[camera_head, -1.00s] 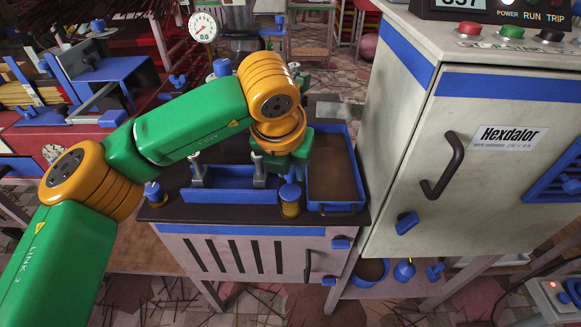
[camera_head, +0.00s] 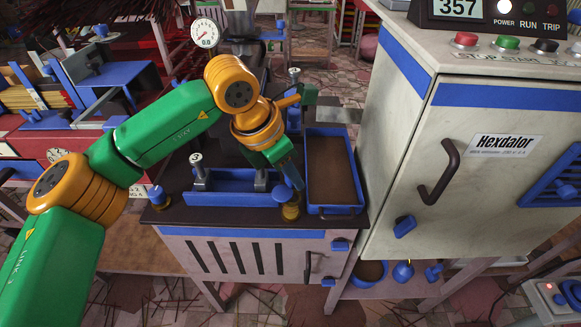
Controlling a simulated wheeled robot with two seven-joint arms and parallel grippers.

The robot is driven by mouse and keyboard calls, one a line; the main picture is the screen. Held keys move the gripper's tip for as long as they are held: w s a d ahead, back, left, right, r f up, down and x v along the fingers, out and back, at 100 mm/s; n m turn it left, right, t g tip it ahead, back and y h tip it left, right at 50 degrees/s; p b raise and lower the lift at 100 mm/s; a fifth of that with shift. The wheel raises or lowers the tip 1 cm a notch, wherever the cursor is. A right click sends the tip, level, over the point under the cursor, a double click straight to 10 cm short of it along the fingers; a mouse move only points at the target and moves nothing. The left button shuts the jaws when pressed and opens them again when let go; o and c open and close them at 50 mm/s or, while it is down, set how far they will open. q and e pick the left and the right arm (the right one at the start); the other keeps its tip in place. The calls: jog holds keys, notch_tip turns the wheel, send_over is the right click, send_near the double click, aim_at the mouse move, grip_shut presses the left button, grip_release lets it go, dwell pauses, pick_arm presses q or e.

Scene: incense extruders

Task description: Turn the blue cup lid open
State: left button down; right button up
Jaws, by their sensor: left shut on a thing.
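The small gold cup (camera_head: 290,212) stands on the dark bench top, near its front edge. My left gripper (camera_head: 292,180) points down at the cup from above, tilted, and is shut on the lid. I cannot tell how far the lid is turned. My right gripper is not in view.
A blue-rimmed tray (camera_head: 336,211) of brown material lies just right of the cup. A blue holder (camera_head: 225,199) with upright metal levers stands to the left. The tall Hexdalor cabinet (camera_head: 470,215) blocks the right. A blue-knobbed piece (camera_head: 156,195) stands at the bench's left end.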

pick_arm(q)
jog(key=m, duration=0.1)
jog(key=m+p, duration=0.1)
jog(key=m+g+p, duration=0.1)
jog(key=shift+r+m+h, duration=0.25)
jog(key=shift+m+h, duration=0.05)
jog(key=shift+m+g+p, duration=0.5)
jog(key=shift+m+p, duration=0.4)
jog(key=shift+p, duration=0.1)
jog(key=shift+f+m+g+p, duration=0.15)
jog(key=shift+m+g+p, duration=0.25)
jog(key=shift+m, duration=0.3)
jog(key=c, duration=0.7)
grip_release()
jog(key=shift+o, duration=0.2)
jog(key=shift+s, duration=0.1)
